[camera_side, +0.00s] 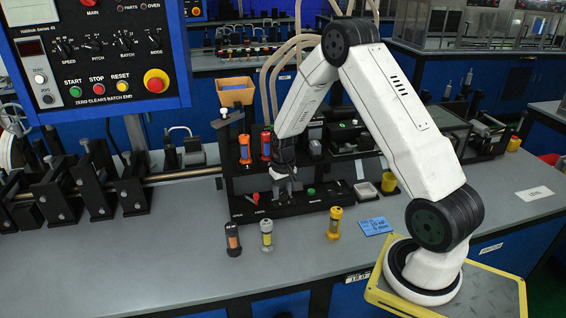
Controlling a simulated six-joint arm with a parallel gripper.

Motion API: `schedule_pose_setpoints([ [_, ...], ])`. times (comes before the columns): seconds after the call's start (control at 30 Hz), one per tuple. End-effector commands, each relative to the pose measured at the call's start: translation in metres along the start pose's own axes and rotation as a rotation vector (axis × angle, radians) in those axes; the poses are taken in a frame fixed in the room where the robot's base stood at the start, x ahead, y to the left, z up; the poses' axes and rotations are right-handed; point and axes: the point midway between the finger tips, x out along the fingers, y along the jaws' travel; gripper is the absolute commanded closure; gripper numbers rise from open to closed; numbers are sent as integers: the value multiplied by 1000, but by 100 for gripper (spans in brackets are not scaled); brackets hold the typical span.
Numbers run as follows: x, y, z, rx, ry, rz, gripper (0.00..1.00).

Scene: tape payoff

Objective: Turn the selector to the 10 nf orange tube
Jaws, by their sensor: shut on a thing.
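My gripper (284,186) is low over the front of the black fixture (340,196), pointing down. Its jaws are closed on a small part there, which looks like the selector; the fingers hide most of it and its pointing direction cannot be read. Behind it, an orange-capped tube (245,149) and a red-orange tube (266,144) stand upright in the fixture. On the table in front stand a dark tube with orange (232,240), a yellow-grey tube (266,235) and a yellow-orange tube (334,223). A blue card (375,226) lies beside them, seemingly reading 10 nF.
A red piece (255,198) and a green button (311,191) flank the gripper on the fixture. A yellow cup (389,182) stands to the right. A control panel (95,55) and a roller line (100,190) fill the left. The front left of the table is clear.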

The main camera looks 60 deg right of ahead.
Motion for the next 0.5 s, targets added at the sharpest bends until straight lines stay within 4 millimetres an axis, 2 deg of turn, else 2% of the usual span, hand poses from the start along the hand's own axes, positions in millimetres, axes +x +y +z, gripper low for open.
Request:
schedule_pose_setpoints([
  [0.23, 0, 0, 1, -188, -7, 0, 100],
  [0.5, 1, 0, 1, -294, -9, 0, 100],
])
